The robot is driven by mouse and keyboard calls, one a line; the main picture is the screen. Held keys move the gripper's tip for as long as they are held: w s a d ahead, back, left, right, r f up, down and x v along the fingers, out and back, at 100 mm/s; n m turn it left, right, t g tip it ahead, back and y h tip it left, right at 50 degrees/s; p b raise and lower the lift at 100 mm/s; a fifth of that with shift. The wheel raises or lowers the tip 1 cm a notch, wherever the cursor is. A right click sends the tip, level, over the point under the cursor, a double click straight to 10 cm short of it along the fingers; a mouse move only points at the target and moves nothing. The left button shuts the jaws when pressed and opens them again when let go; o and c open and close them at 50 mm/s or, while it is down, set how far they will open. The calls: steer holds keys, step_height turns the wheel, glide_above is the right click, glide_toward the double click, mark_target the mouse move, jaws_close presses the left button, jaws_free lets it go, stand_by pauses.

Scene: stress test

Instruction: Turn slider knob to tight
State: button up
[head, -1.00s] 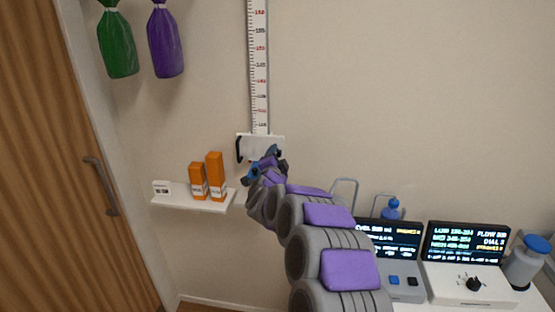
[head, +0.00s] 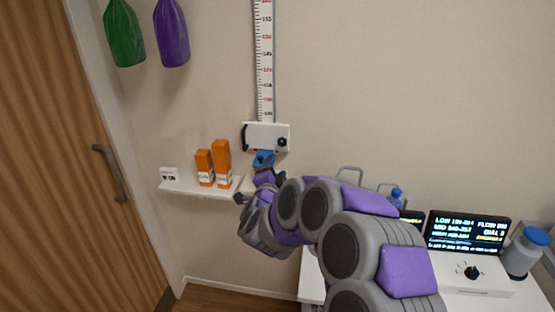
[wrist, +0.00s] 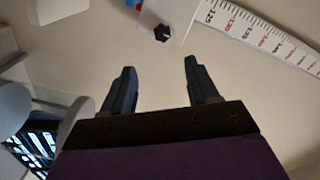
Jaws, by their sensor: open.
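A white slider (head: 266,136) sits at the lower end of a vertical ruler (head: 264,60) on the wall. Its black knob (head: 282,142) is on the slider's right side. In the wrist view the knob (wrist: 162,33) shows on the white slider plate (wrist: 180,15), beyond my fingertips and between their lines. My gripper (wrist: 158,70) is open with nothing between its fingers. In the head view it is just below the slider, partly hidden by my arm. The lettering around the knob is too small to read.
A white shelf (head: 200,191) with two orange boxes (head: 221,163) is left of my arm. A counter at right holds a dial device (head: 470,272), a screen (head: 467,232) and a grey bottle (head: 526,252). Green and purple bags (head: 172,32) hang upper left. The wall right of the ruler is clear.

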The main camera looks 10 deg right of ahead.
steer(key=shift+v, duration=2)
steer(key=s+a+n+g+y, duration=0.7)
steer(key=s+a+n+y, duration=0.3)
steer(key=s, duration=0.3)
steer(key=s+d+f+n+g+h, duration=0.1)
steer(key=s+d+g, duration=0.3)
steer(key=s, duration=0.7)
steer(key=s+d+f+n+g+h, duration=0.1)
steer(key=s+d, duration=0.5)
steer(key=s, duration=0.6)
steer(key=s+d+f+n+g+h, duration=0.1)
steer(key=s+d+g, duration=0.4)
steer(key=s, duration=0.7)
steer(key=n+g+h, duration=0.1)
steer(key=n+g, duration=0.1)
steer(key=shift+s+n, duration=0.2)
steer(key=shift+n, duration=0.2)
steer(key=shift+d+f, duration=0.1)
steer(key=shift+f, duration=0.05)
